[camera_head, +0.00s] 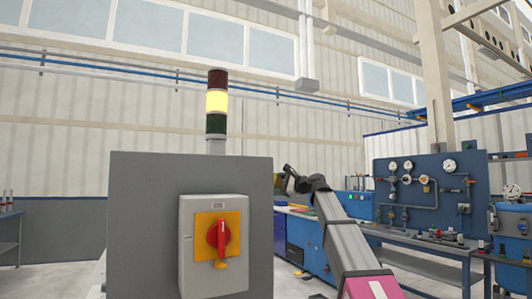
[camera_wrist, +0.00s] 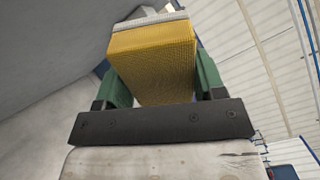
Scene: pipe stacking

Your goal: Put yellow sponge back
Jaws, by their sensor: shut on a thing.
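The yellow sponge (camera_wrist: 153,62) fills the space between the two green fingers of my gripper (camera_wrist: 155,80) in the wrist view. My gripper is shut on it. A pale grey strip (camera_wrist: 150,20) shows along the sponge's far end; I cannot tell what it is. In the head view my gripper (camera_head: 284,180) is small and dark, just past the right edge of a grey cabinet, and the sponge cannot be made out clearly there.
The grey cabinet (camera_head: 140,220) stands close in front, with a red rotary switch (camera_head: 219,238) and a signal tower (camera_head: 217,103) lit yellow. A blue gauge panel (camera_head: 425,195) and workbench (camera_head: 420,264) stand at right. A large grey surface (camera_wrist: 50,45) lies close at left in the wrist view.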

